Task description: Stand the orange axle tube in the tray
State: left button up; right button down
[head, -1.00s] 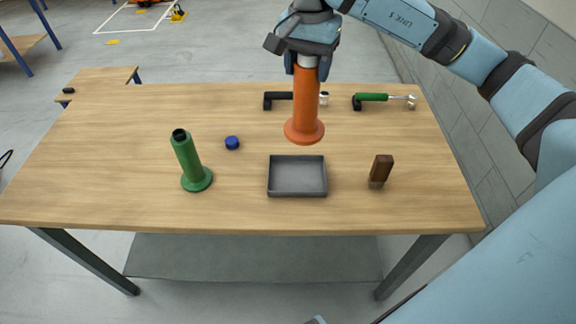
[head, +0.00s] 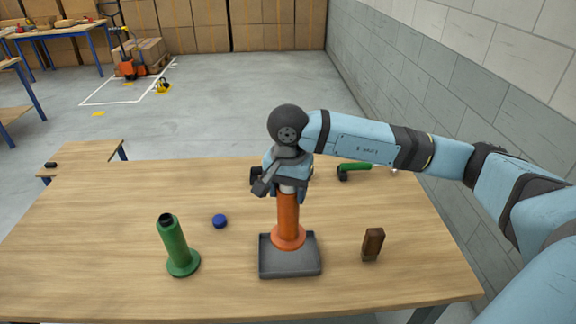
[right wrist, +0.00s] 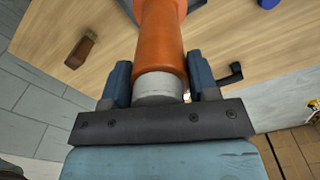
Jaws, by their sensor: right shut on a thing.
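The orange axle tube (head: 288,218) is upright with its wide flange down, over the back part of the grey tray (head: 290,270). I cannot tell whether the flange touches the tray floor. My right gripper (head: 287,187) is shut on the tube's upper end. In the right wrist view the fingers (right wrist: 160,90) sit on both sides of the grey end of the orange tube (right wrist: 160,45); its flange is cut off by the top edge. My left gripper is not in view.
A green flanged tube (head: 175,247) stands left of the tray, with a blue cap (head: 219,221) behind it. A brown block (head: 372,244) stands to the right. A green-handled tool (head: 355,170) lies at the back right.

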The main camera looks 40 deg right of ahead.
aim_at(288, 215)
notch_tip(288, 215, down, 8)
jog(key=shift+r+p, duration=0.2)
jog(key=shift+p, duration=0.25)
jog(key=shift+w+f, duration=0.1)
jog(key=shift+f, duration=0.15)
jog(key=shift+c, duration=1.9)
grip_release()
